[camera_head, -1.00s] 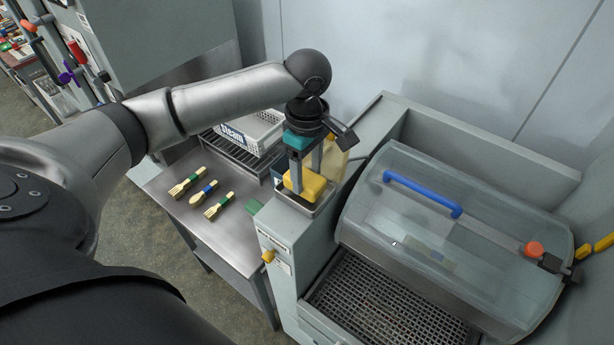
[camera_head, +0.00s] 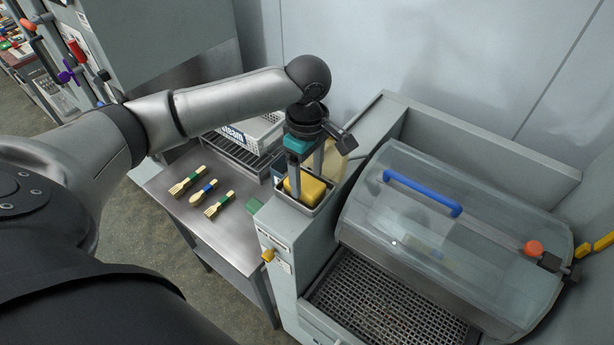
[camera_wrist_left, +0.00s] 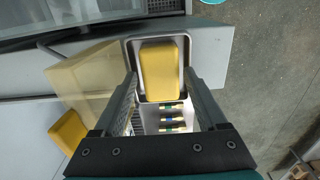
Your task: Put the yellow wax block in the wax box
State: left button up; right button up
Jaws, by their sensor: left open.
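The yellow wax block (camera_head: 306,188) sits inside the small metal-rimmed wax box (camera_head: 311,212) on the ledge of the grey machine. In the left wrist view the block (camera_wrist_left: 160,70) lies within the box's rim (camera_wrist_left: 186,42). My left gripper (camera_head: 306,172) is directly above the box, pointing down, with its fingers on either side of the block. In the left wrist view its fingers (camera_wrist_left: 160,78) stand apart, with gaps between them and the block. The block's underside is hidden in the box. My right gripper does not show.
A clear curved cover with a blue handle (camera_head: 423,194) is right of the box. Several wooden utensils (camera_head: 202,192) lie on the metal table to the left, near a white basket (camera_head: 258,131). A pale yellow container (camera_wrist_left: 85,75) stands close beside the gripper.

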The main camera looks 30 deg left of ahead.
aim_at(307, 184)
pick_arm(q)
notch_tip(307, 184, up, 11)
jog(key=shift+r, duration=0.2)
dwell(1.1)
